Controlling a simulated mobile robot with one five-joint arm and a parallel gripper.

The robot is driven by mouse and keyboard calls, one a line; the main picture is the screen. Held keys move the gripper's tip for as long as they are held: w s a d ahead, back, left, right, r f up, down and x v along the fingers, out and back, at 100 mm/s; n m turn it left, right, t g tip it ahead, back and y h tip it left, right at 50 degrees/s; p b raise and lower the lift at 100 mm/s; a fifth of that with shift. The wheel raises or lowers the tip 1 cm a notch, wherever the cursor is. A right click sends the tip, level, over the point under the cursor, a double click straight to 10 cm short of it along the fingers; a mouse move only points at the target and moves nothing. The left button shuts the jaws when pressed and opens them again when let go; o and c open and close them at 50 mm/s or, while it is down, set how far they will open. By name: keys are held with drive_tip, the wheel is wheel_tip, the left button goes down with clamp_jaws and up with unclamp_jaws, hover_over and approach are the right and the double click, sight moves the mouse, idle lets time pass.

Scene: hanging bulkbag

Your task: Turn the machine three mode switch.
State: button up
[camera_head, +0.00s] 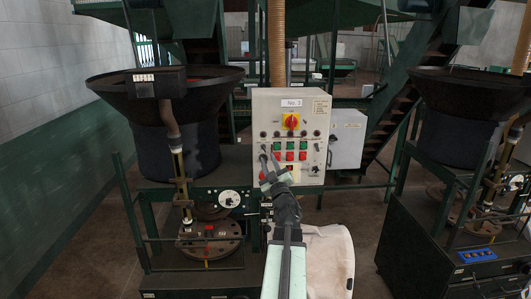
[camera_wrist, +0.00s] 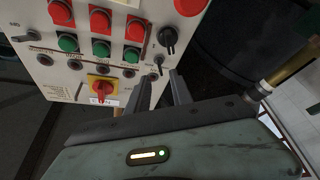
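The control panel marked No. 3 (camera_head: 318,110) is a pale box with a red and yellow rotary switch (camera_head: 291,121) and rows of red and green buttons. My gripper (camera_head: 268,156) is in front of the panel's left side. In the wrist view, the panel looks upside down, and my gripper (camera_wrist: 159,80) has its two dark fingers apart, with nothing between them. A small toggle switch (camera_wrist: 158,62) is just beyond the fingertips, and a larger black rotary knob (camera_wrist: 167,38) is farther beyond. I cannot tell which is the mode switch, or whether the fingertips touch the panel.
A black hopper (camera_head: 188,130) stands left of the panel, above a machine with a round dial (camera_head: 229,199). A pale bag (camera_head: 330,258) is below the panel. A grey box (camera_head: 347,138) is at the panel's right. Another hopper machine (camera_head: 450,105) is at the far right.

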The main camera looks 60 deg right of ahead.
sight(264, 148)
drive_tip(key=p+x, duration=0.1)
drive_tip(key=x, duration=0.4)
clamp_jaws()
